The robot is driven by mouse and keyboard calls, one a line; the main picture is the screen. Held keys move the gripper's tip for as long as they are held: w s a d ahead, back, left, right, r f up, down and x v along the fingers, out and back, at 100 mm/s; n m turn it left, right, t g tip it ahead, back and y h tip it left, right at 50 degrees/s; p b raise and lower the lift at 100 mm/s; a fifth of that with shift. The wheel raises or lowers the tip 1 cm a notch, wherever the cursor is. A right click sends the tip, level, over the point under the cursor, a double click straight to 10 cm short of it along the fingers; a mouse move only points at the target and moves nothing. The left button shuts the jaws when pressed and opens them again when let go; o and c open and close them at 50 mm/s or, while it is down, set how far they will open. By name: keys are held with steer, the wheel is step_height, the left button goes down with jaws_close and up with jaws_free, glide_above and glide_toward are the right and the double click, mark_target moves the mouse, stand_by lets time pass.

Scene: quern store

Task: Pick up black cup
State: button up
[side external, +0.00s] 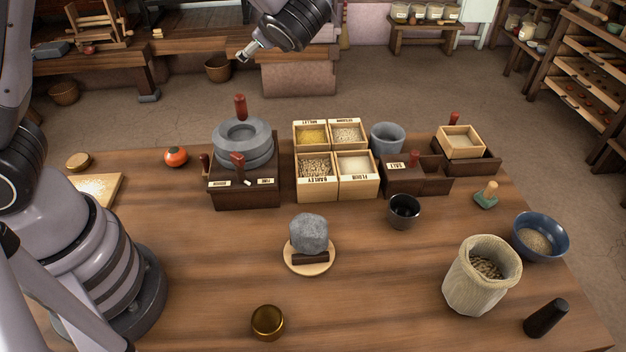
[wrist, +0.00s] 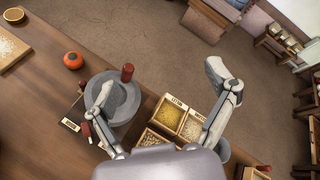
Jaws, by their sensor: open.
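The black cup (side external: 404,213) stands upright on the wooden table, right of centre, in front of the salt box (side external: 402,178). Its mouth faces up and its inside looks dark. It does not show in the wrist view. My gripper (side external: 250,50) is high up at the top of the side view, well above and apart from the cup. In the wrist view my gripper (wrist: 160,78) has its two fingers spread wide with nothing between them.
A stone quern (side external: 243,145), grain boxes (side external: 318,192) and a grey pot (side external: 388,138) stand behind the cup. A stone (side external: 309,233) on a round board is to its left. A grain sack (side external: 480,285) and blue bowl (side external: 540,222) are to its right. Table directly in front is clear.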

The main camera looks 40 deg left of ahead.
steer(key=w+d+f+m+t+h, duration=0.2)
steer(key=w+d+f+m+t, duration=0.25)
steer(key=d+f+m, duration=0.35)
steer(key=w+d+f+m+t+h, duration=0.25)
steer(key=d+f+m+t, duration=0.35)
steer(key=d, duration=0.5)
steer(key=s+d+f+m+t+h, duration=0.25)
steer(key=d+f+m+h, duration=0.3)
steer(key=d+f, duration=0.4)
glide_toward(409, 201)
steer(key=shift+w+a+r+g, duration=0.1)
steer(key=shift+w+r+g, duration=0.1)
steer(key=shift+w, duration=0.25)
steer(key=shift+w+a+r+g, duration=0.1)
steer(key=shift+w+r, duration=0.1)
steer(key=shift+w, duration=0.25)
steer(key=shift+w+f, duration=0.25)
steer(key=w, duration=0.7)
steer(key=shift+a, duration=0.2)
steer(key=shift+r, duration=0.1)
steer(key=c, duration=1)
